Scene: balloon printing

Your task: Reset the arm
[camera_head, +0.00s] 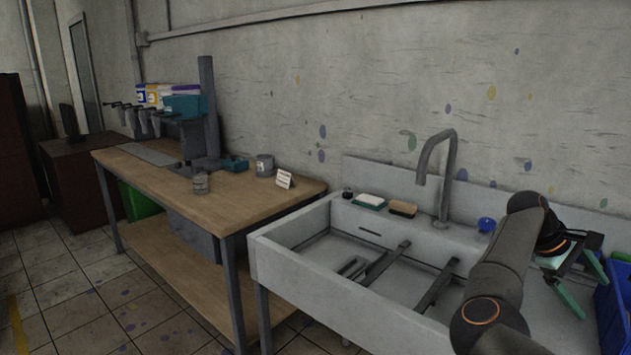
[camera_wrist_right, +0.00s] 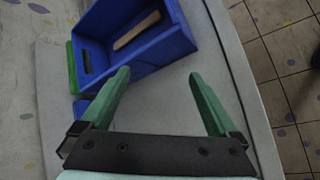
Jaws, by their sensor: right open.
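My right gripper (camera_head: 594,300) is at the right of the head view, above the right end of the sink counter. Its green fingers are spread apart with nothing between them. In the right wrist view the open fingers (camera_wrist_right: 160,74) point toward a blue bin (camera_wrist_right: 104,68), with pale counter surface between them. The bin also shows at the right edge of the head view (camera_head: 612,318). A wooden-handled item (camera_wrist_right: 137,30) lies in it; its full shape is cut off. My left gripper is out of view.
A white sink (camera_head: 283,258) with a grey faucet (camera_head: 445,165) fills the front. A brush (camera_head: 402,208), a sponge (camera_head: 370,200) and a small blue item (camera_head: 487,224) sit along its back ledge. A wooden table (camera_head: 235,205) with a dispenser stands left. A green item (camera_wrist_right: 70,68) lies beside the bin.

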